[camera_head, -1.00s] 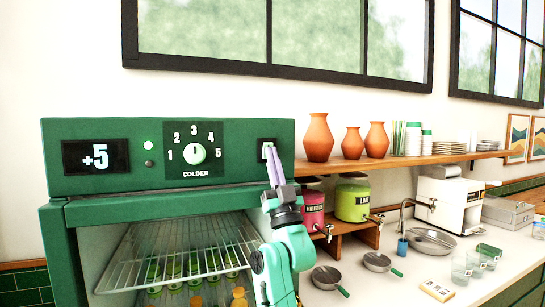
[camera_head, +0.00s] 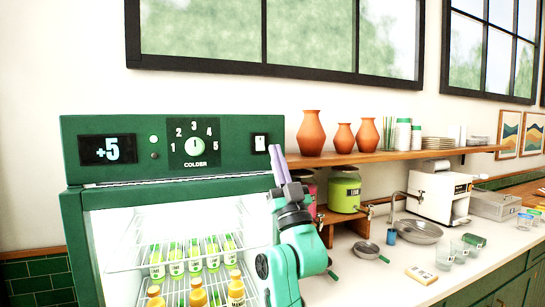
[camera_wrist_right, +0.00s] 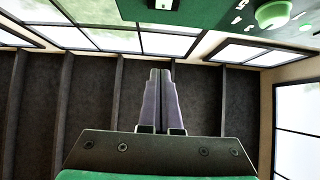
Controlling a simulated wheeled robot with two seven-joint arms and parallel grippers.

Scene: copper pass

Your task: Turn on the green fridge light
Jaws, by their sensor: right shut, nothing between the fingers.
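The green fridge (camera_head: 90,136) stands at the left in the head view. Its inside is brightly lit, with bottles on wire shelves (camera_head: 190,262). A white rocker switch (camera_head: 259,143) in a dark frame sits at the right end of the top panel. It also shows at the top edge of the right wrist view (camera_wrist_right: 163,4). My right gripper (camera_head: 275,152) is shut and empty, with its purple fingers pointing up just right of and slightly below the switch. The fingertips in the wrist view (camera_wrist_right: 160,72) show a gap to the switch. My left gripper is out of view.
The panel also holds a "+5" display (camera_head: 107,149) and a COLDER dial (camera_head: 194,147). Right of the fridge, a wooden shelf (camera_head: 400,154) bears orange vases (camera_head: 311,133). Drink dispensers (camera_head: 343,190) stand below it, near my right arm. The counter holds pans and glasses.

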